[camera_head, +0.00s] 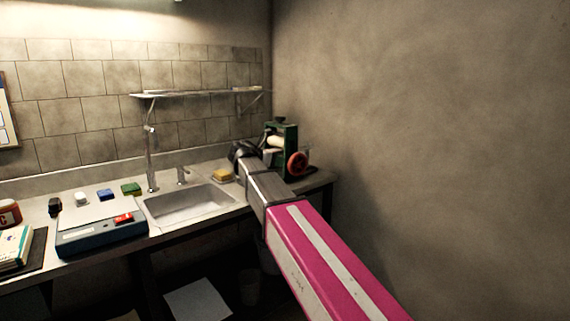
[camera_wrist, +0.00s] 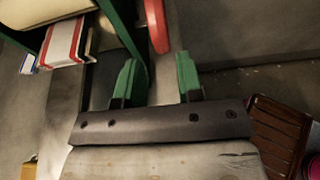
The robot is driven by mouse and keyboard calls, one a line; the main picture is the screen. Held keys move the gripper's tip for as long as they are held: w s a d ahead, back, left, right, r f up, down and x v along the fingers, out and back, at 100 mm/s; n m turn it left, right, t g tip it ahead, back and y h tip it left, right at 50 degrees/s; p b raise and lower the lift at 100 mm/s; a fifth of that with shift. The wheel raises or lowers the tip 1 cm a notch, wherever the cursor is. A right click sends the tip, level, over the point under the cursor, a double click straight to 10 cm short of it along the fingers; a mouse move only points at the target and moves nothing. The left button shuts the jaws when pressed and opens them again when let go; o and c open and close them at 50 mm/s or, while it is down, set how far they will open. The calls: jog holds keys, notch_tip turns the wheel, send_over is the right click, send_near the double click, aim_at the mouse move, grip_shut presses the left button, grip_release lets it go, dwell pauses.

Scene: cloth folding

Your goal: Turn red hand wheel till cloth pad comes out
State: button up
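A green machine (camera_head: 289,138) with a pale roller (camera_head: 275,141) stands at the right end of the counter. Its red hand wheel (camera_head: 297,163) is on the side facing the right wall. The wheel's edge (camera_wrist: 157,25) shows at the top of the wrist view. A white folded piece with red stripes (camera_wrist: 65,40), perhaps the cloth pad, shows beside the green frame there. My gripper (camera_wrist: 158,78) has its two green fingers apart with nothing between them. The wheel lies just beyond the fingertips, apart from them. In the head view my arm hides part of the machine's front.
A sink (camera_head: 188,204) is left of the machine, with a yellow sponge (camera_head: 221,175) at its edge. A blue-grey box (camera_head: 101,238) and small coloured blocks are further left. A brown slatted tray (camera_wrist: 278,125) lies right of my gripper. The wall (camera_head: 430,130) bounds the right.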

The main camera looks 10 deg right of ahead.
aim_at(294, 167)
jog(key=f, duration=0.1)
jog(key=f+t+h, duration=0.1)
jog(key=f+h, duration=0.1)
jog(key=f, duration=0.1)
jog(key=shift+s+a, duration=0.25)
jog(key=shift+a+f+t+h, duration=0.2)
jog(key=shift+f+t+h, duration=0.25)
jog(key=shift+t, duration=0.15)
jog(key=shift+f, duration=0.1)
jog(key=x, duration=1)
jog(key=shift+w+d, duration=0.15)
jog(key=shift+d, duration=0.15)
grip_shut()
